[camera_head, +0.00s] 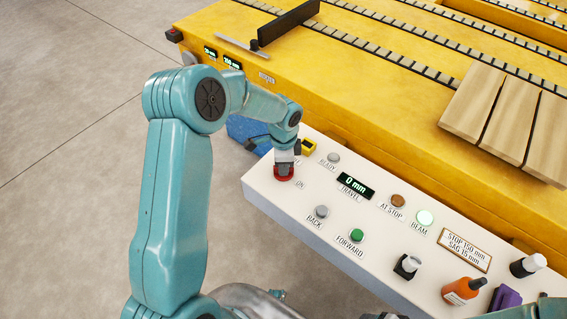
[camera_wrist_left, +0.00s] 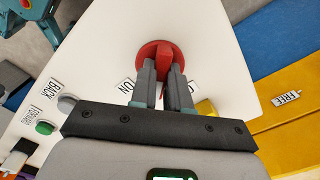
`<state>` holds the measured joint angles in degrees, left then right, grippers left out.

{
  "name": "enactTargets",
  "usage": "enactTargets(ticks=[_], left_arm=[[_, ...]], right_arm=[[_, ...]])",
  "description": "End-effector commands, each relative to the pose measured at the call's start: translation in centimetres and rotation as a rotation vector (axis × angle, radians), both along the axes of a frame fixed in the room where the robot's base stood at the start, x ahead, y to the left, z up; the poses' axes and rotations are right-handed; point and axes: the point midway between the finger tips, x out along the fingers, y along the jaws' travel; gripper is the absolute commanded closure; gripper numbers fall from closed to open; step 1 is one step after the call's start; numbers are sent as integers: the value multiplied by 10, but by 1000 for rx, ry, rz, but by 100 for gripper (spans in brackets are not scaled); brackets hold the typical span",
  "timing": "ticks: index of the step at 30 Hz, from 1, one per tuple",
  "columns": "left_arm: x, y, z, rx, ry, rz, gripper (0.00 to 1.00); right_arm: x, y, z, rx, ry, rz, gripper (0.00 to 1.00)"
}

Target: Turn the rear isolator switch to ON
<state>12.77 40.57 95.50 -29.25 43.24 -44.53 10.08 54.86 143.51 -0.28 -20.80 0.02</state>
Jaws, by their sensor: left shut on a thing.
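The rear isolator switch (camera_head: 284,173) is a round red base with a red handle, at the far left end of the white control panel. In the left wrist view the red switch (camera_wrist_left: 155,50) is near the top middle. My left gripper (camera_head: 284,163) comes down on it from above. Its two grey fingers (camera_wrist_left: 166,72) are shut on the red handle. An ON label shows on the left of the switch in the wrist view; the label on the other side is partly hidden by a finger. My right gripper cannot be made out.
The white panel (camera_head: 270,190) carries a READY lamp (camera_head: 334,157), a 0 mm travel display (camera_head: 355,186), a lit BEAM lamp (camera_head: 425,217), BACK (camera_head: 321,211) and green FORWARD (camera_head: 357,235) buttons. The yellow machine (camera_head: 370,120) lies behind.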

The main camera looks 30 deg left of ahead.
Motion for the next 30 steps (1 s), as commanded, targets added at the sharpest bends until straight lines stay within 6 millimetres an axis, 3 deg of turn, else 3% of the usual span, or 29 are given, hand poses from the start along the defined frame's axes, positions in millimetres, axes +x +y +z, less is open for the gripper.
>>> enactTargets(ticks=[18,30], left_arm=[[2,0,2,1,-5,-539,100],[2,-1,1,1,-5,-711,100]], right_arm=[[0,0,15,0,0,0,34],[0,0,20,0,0,0,34]])
